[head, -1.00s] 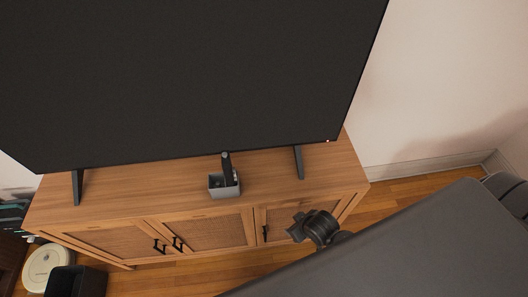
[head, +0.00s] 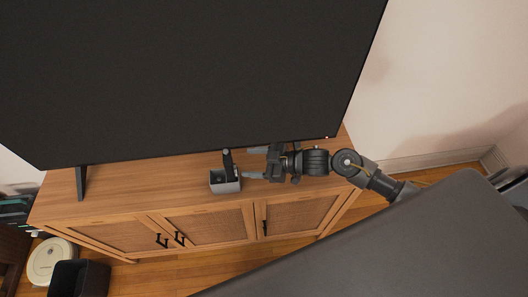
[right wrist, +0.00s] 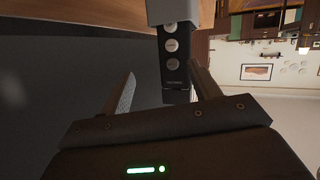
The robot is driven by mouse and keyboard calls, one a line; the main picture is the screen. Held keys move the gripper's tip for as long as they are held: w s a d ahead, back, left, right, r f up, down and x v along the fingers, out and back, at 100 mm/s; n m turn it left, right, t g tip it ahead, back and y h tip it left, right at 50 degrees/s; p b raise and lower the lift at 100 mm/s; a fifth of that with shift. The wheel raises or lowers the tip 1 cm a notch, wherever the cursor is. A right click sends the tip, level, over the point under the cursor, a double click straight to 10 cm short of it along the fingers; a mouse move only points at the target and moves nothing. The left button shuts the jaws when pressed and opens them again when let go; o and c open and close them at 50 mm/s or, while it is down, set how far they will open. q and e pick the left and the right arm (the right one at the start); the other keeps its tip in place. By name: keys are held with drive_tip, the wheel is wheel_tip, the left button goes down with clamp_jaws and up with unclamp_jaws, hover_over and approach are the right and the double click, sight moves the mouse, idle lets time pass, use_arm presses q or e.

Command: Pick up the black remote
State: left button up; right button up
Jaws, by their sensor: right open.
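The black remote (head: 228,160) stands upright in a small grey holder (head: 225,186) on the wooden TV cabinet. My right gripper (head: 248,163) is open, just to the right of the remote, with its fingers pointing left toward it. In the right wrist view the remote (right wrist: 175,75) appears upside down, with round grey buttons, in the gap between the open fingers (right wrist: 160,75) and nearer the right one. The remote's lower part is hidden inside the holder (right wrist: 172,12). I cannot tell whether a finger touches it. My left gripper is not in view.
A large dark TV (head: 190,80) rises close behind the remote, its left stand leg (head: 81,183) on the cabinet (head: 130,197). The cabinet top left of the holder is clear. A black bin (head: 80,279) and a round white device (head: 50,262) are on the floor at lower left.

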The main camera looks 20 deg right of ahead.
wheel_tip(320, 180, up, 3)
drive_tip(key=d+n+g+y, duration=0.2)
drive_tip(key=d+g+y, duration=0.1)
drive_tip(key=g, duration=0.1)
drive_tip(key=shift+n, duration=0.3)
drive_tip(key=shift+s+r+b+x, duration=0.15)
drive_tip(key=shift+b+x, duration=0.3)
drive_tip(key=shift+x, duration=1.65)
drive_tip(key=shift+s+r+b+x, duration=0.15)
drive_tip(key=shift+b+x, duration=0.3)
drive_tip(key=shift+x, duration=1.7)
drive_tip(key=shift+a, duration=0.15)
drive_tip(key=c, duration=0.9)
drive_tip(key=shift+o, duration=0.2)
wheel_tip(320, 180, up, 9)
drive_tip(key=p, duration=0.8)
drive_tip(key=shift+f, duration=0.15)
